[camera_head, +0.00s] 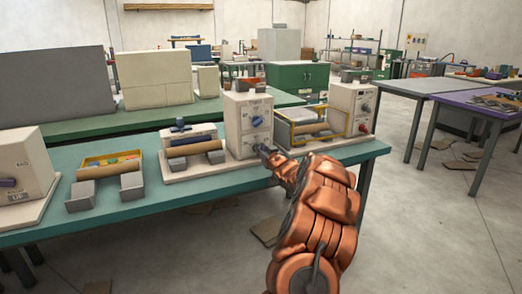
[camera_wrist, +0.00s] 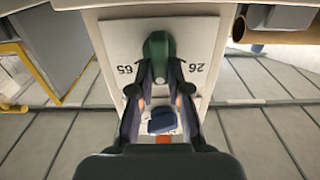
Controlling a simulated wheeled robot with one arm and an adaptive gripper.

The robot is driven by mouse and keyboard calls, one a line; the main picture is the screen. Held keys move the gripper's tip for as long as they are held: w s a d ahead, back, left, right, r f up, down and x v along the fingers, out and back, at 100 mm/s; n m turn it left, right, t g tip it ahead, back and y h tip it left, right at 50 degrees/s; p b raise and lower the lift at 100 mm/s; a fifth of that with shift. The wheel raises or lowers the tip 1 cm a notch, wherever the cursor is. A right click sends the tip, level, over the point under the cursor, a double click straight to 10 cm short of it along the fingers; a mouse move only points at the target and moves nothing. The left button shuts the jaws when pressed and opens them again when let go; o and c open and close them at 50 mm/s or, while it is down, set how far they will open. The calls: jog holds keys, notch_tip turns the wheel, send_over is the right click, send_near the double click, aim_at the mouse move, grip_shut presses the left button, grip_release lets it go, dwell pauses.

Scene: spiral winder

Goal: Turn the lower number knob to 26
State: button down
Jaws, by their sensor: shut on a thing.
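The lower number knob (camera_wrist: 158,46) is dark green and elongated, and lies up and down in the wrist view. A printed "26" (camera_wrist: 193,67) stands to its right and a "65" (camera_wrist: 125,70) to its left, both upside down there. My gripper (camera_wrist: 159,74) is shut on the knob, one finger on each side. The fingers hide part of the knob, and I cannot tell which number it points at. A dark blue knob (camera_wrist: 162,121) sits on the same panel. In the head view my gripper (camera_head: 264,150) reaches the low front of the cream winder box (camera_head: 236,133).
The winder stands on a teal table (camera_head: 150,203). A yellow-framed roll unit (camera_head: 318,124) and another control box (camera_head: 352,100) stand to the right. A roll (camera_head: 195,148) on grey blocks stands to the left. The floor in front of the table is mostly open.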

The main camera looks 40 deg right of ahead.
jog(key=shift+f+n, duration=0.1)
jog(key=shift+n, duration=0.2)
jog(key=n+b, duration=0.2)
jog(key=b, duration=0.1)
jog(key=shift+a+f+n, duration=0.15)
jog(key=shift+n, duration=0.15)
jog(key=n+b, duration=0.2)
jog(key=shift+a+n+b, duration=0.15)
jog(key=shift+n+b, duration=0.15)
jog(key=shift+n, duration=0.1)
jog(key=n+b, duration=0.1)
jog(key=n, duration=0.1)
jog(key=n+b, duration=0.2)
jog(key=shift+w+a, duration=0.15)
jog(key=shift+n+b, duration=0.95)
jog(key=shift+n, duration=0.05)
jog(key=shift+a, duration=0.1)
jog(key=c, duration=1.1)
grip_release()
